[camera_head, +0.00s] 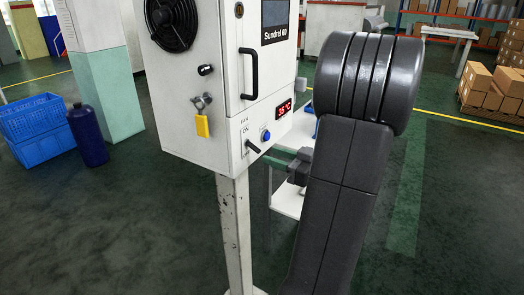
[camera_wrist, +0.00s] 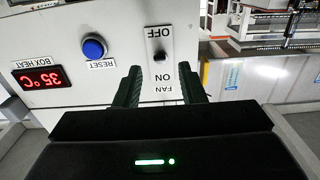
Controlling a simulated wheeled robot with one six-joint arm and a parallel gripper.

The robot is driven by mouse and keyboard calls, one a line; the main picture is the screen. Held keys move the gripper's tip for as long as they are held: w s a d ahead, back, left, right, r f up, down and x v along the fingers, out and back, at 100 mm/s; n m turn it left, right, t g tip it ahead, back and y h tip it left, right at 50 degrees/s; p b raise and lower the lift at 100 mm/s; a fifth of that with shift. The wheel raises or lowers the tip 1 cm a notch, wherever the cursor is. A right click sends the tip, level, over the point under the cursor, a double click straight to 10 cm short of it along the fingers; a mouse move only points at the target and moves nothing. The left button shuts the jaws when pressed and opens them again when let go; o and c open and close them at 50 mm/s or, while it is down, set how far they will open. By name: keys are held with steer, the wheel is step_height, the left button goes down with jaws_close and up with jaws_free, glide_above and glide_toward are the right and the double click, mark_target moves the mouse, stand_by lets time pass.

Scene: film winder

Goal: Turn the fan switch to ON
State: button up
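The fan switch is a small black lever on the front of a white cabinet (camera_head: 205,110). In the head view the lever (camera_head: 253,147) sits below the ON label and slants outward and down, away from it. In the wrist view, where the lettering is upside down, the lever (camera_wrist: 160,57) stands on a white plate between OFF and ON. My gripper (camera_wrist: 162,70) is open, its two dark green fingers apart on either side of the plate. In the head view my gripper (camera_head: 279,157) faces the panel beside the lever. I cannot tell whether the fingers touch the lever.
A blue RESET button (camera_wrist: 94,47) and a red display reading 35 °C (camera_wrist: 38,78) are beside the switch. The cabinet has a black door handle (camera_head: 249,73) and a yellow padlock (camera_head: 202,126). Blue crates (camera_head: 35,125) stand on the floor at left.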

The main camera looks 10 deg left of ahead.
mark_target(254, 148)
steer(key=shift+x, duration=2.4)
steer(key=shift+p, duration=0.3)
jaws_close()
